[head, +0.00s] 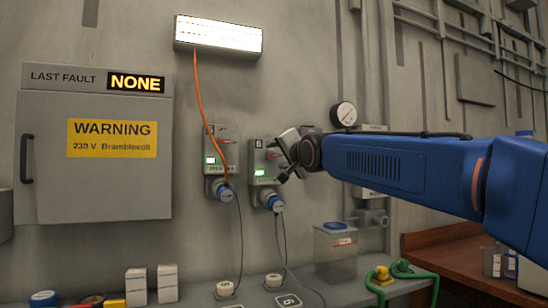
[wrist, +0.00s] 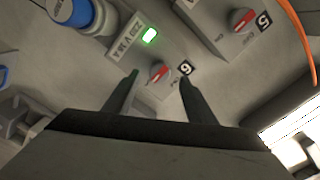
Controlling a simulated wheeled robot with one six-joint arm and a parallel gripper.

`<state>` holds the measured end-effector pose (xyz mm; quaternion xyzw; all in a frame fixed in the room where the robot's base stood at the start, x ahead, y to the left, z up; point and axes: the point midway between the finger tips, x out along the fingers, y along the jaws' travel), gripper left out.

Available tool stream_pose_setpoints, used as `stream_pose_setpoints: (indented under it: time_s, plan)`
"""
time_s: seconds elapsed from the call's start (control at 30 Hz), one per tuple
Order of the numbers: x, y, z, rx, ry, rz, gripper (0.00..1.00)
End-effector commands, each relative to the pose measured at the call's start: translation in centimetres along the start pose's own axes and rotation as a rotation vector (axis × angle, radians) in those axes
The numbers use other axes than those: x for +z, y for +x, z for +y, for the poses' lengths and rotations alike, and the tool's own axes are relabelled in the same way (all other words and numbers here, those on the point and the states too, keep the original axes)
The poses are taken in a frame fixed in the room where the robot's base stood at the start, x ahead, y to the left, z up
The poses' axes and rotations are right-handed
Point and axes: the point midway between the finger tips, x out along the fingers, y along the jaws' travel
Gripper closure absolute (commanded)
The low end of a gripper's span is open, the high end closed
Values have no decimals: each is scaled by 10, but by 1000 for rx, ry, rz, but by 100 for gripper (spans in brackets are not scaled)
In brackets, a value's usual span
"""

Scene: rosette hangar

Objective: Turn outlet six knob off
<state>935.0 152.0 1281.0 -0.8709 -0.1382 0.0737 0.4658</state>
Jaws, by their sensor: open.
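Outlet six (head: 262,180) is a grey wall box marked 6, with a lit green lamp (head: 260,173) and a blue plug (head: 272,201) at its bottom. Its red knob (wrist: 158,71) shows in the wrist view beside the black 6 label (wrist: 185,68). My gripper (wrist: 158,76) is open, with one finger on each side of the knob in that view. Whether the fingers touch the knob or are short of it, I cannot tell. In the head view my gripper (head: 283,157) is at the upper right of outlet six and covers part of it.
Outlet five (head: 217,165) is close on the left, also with a green lamp, a blue plug and an orange cable (head: 205,100). Its red knob (wrist: 242,19) shows in the wrist view. A gauge (head: 343,114) is to the right. A shelf with a clear container (head: 335,250) is below.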

Motion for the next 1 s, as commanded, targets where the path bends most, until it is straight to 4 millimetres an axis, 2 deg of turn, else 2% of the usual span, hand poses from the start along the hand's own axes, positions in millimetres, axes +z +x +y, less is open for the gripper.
stream_pose_setpoints:
  time_s: [0.1, 0.3, 0.7, 0.73, 0.8, 0.9, 1.0]
  plan:
    - [0, 17, 1, 1, 0, 0, 49]
    - [0, 34, 0, 0, 0, 0, 49]
    - [0, 40, 0, 1, 0, 0, 49]
    - [0, 40, 0, 0, 0, 0, 54]
    - [0, 40, 0, 0, 0, 0, 71]
    - [0, 40, 0, 1, 0, 0, 90]
    - [0, 40, 0, 1, -1, 0, 90]
